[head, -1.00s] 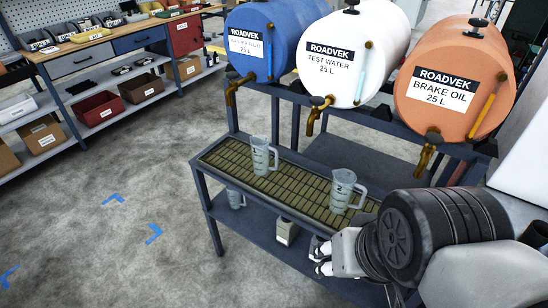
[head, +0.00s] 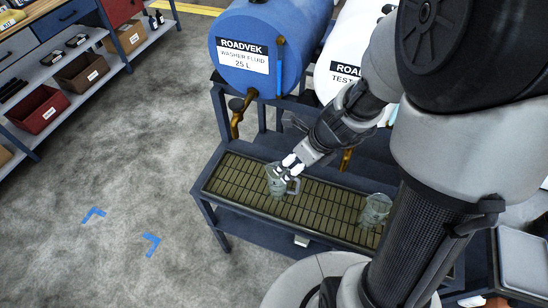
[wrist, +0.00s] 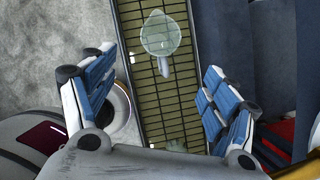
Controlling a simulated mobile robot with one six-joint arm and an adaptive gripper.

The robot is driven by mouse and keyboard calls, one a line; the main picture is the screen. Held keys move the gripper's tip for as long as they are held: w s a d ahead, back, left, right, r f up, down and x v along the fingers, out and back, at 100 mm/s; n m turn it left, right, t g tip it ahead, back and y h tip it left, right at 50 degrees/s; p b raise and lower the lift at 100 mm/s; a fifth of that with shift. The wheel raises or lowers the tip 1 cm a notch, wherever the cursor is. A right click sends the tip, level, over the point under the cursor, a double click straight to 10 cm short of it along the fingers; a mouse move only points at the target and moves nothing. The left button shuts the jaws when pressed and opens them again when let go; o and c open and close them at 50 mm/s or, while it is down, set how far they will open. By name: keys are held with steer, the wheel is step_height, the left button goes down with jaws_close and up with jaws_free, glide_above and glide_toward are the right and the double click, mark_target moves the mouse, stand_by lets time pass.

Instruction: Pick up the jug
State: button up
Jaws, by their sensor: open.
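A clear jug (head: 275,182) stands upright on the slatted drip tray (head: 228,182), toward its left end. My gripper (head: 291,164) is just above and beside this jug, partly covering its top right in the head view. In the wrist view the jug (wrist: 162,33) lies beyond the open fingers, its handle pointing toward my gripper (wrist: 158,85), with nothing between the fingers but the tray far below.
A blue washer fluid drum (head: 262,45) and a white test water drum (head: 345,55) sit above the tray, with brass taps (head: 238,115) hanging over it.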

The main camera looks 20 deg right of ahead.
mark_target(283, 185)
steer(key=b+x, duration=0.8)
steer(key=x, duration=0.6)
steer(key=shift+a, duration=0.1)
steer(key=c, duration=1.5)
steer(key=shift+r, duration=0.1)
